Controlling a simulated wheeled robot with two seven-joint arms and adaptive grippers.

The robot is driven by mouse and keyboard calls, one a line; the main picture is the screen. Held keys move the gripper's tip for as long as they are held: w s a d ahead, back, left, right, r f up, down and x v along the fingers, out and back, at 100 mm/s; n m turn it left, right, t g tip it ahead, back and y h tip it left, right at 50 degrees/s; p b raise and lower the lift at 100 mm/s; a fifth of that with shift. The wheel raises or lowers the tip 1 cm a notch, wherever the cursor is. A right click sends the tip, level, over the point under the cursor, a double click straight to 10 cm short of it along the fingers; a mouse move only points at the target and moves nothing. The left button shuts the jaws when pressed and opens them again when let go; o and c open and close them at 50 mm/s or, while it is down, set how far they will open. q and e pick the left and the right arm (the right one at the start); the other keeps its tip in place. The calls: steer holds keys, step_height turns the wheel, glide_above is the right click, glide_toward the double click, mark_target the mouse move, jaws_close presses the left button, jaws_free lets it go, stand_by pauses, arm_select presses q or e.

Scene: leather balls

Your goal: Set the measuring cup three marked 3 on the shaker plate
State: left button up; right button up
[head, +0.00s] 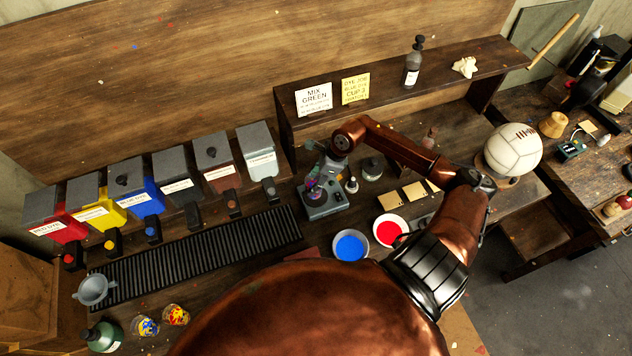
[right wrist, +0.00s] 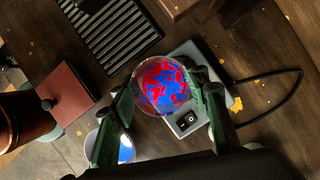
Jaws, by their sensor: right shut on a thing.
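A clear measuring cup (right wrist: 163,82) with swirled red and blue liquid sits between the fingers of my right gripper (right wrist: 166,98), which is shut on it. No 3 is readable on it. In the head view the cup (head: 314,193) shows small at the gripper (head: 322,175), partly hidden by the fingers. The grey shaker (head: 326,208) is right under the cup and its plate is mostly hidden. The shaker's body with a black switch also shows in the right wrist view (right wrist: 185,126). I cannot tell whether the cup touches the plate. My left gripper is not in view.
Dye dispensers (head: 180,185) line the back left behind a black ribbed rack (head: 200,255). Two small colourful cups (head: 145,326) stand front left. A shelf (head: 390,85) overhangs the back.

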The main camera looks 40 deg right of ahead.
mark_target(316, 180)
steer(key=d+f, duration=0.1)
steer(key=w+f, duration=0.1)
steer(key=shift+w+d+f+p, duration=0.1)
steer(key=shift+d+f+p, duration=0.25)
steer(key=shift+d, duration=0.05)
steer(key=shift+f+p, duration=0.75)
steer(key=shift+f, duration=0.65)
steer(key=shift+f, duration=0.1)
steer(key=o, duration=0.8)
steer(key=shift+f, duration=0.15)
steer(key=shift+c, duration=0.2)
steer(key=o, duration=0.5)
